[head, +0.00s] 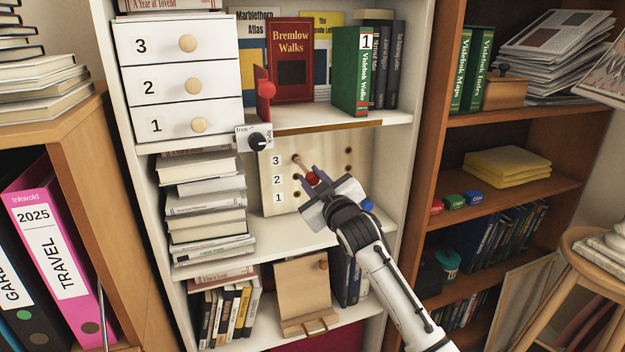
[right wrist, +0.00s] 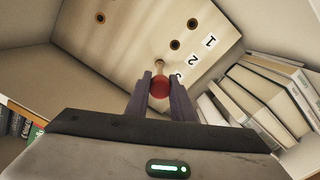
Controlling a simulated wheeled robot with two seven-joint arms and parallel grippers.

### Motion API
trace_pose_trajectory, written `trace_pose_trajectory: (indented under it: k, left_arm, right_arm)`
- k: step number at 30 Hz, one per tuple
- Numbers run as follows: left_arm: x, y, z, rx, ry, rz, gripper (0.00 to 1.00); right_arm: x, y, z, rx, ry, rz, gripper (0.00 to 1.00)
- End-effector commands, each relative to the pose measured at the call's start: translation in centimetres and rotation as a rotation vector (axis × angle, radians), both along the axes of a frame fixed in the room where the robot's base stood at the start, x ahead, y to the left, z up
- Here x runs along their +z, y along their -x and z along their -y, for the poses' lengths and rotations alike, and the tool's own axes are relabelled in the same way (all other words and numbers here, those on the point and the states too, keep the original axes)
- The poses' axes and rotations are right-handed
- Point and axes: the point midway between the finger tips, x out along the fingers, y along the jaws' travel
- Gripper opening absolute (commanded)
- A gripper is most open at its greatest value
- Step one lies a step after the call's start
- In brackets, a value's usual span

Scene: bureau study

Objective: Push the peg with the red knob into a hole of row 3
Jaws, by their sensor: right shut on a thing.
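The cream peg board (head: 285,200) stands on a middle shelf of the white bookcase, with rows labelled 3, 2, 1 from top to bottom. My right gripper (head: 317,180) is in front of it, shut on the red knob (head: 312,178) of a peg. The pale shaft (head: 299,163) points to the left hole of row 3. In the right wrist view the knob (right wrist: 160,88) sits between the fingers and the board appears upside down. The shaft tip meets the board at row 3; I cannot tell how deep it is. My left gripper is not in view.
A blue knob (head: 367,205) shows right of my gripper. Stacked books (head: 207,210) stand left of the board. A dial (head: 257,141) and a brown shelf edge (head: 320,129) are above it. Bare shelf (head: 290,236) lies in front.

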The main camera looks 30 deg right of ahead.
Motion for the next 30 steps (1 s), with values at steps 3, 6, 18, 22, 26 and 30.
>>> trace_pose_trajectory:
  k: [3,6,18,22,26,30]
  left_arm:
    - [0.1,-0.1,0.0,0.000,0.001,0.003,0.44]
    - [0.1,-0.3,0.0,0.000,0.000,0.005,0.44]
    - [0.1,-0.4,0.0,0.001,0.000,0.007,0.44]
    - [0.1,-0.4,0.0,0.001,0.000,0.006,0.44]
    - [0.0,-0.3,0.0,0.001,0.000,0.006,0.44]
    - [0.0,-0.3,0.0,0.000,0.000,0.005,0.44]
  right_arm:
    - [0.0,0.0,0.0,0.000,0.000,0.000,0.00]
    - [0.0,0.0,0.0,0.000,0.000,0.000,0.00]
    - [0.0,-0.8,0.2,0.000,0.000,0.000,0.00]
    - [0.0,-1.1,0.3,0.000,0.000,0.000,0.00]
    - [0.0,-1.4,0.4,0.000,0.000,0.001,0.00]
    - [0.0,-1.5,0.4,0.000,0.000,0.000,0.00]
